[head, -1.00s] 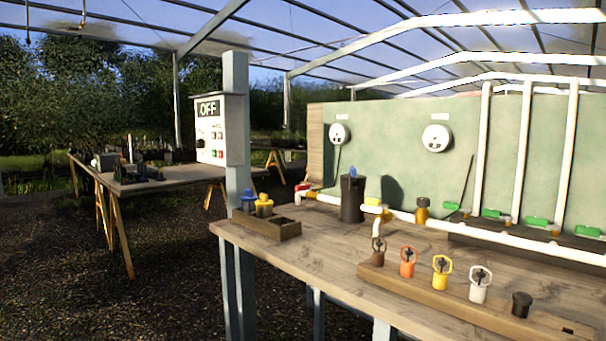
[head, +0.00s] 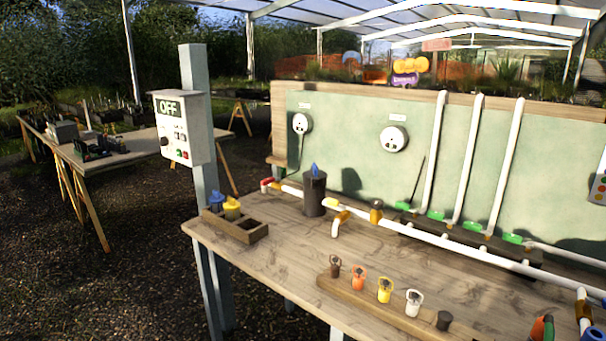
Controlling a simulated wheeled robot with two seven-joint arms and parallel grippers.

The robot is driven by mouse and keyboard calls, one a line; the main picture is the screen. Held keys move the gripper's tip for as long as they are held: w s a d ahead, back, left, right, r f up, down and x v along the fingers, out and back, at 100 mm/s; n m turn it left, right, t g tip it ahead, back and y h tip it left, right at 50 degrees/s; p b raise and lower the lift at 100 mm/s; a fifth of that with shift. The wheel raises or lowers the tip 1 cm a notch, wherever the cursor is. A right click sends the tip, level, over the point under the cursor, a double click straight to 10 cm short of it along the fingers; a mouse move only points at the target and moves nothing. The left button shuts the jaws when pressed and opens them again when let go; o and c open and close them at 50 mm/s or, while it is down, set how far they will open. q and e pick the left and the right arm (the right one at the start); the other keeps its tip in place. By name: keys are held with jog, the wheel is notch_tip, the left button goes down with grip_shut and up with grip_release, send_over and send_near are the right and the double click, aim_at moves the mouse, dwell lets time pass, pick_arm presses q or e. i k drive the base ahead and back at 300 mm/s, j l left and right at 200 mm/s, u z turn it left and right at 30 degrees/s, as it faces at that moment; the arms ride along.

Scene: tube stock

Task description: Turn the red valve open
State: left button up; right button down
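A small red part (head: 267,182) sits at the left end of the white pipe (head: 470,249) on the wooden workbench. It is too small to tell whether it is the red valve or how its handle is turned. Several green handles (head: 436,215) sit at the feet of the upright white pipes. Neither of my grippers is in view.
The workbench (head: 290,250) carries a black container (head: 314,193), a wooden box (head: 239,229) and a wooden rack (head: 395,316) with coloured ring-topped pieces. A post bears a control box (head: 183,128) reading OFF. A second table (head: 125,147) stands at left. Gravel floor lies at lower left.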

aim_at(264, 182)
jog(key=i+j+z, duration=0.2)
jog(key=z, duration=0.15)
jog(key=i+j+z, duration=0.15)
jog(key=j+z, duration=0.2)
jog(key=i+j+z, duration=0.1)
jog(key=j+z, duration=0.25)
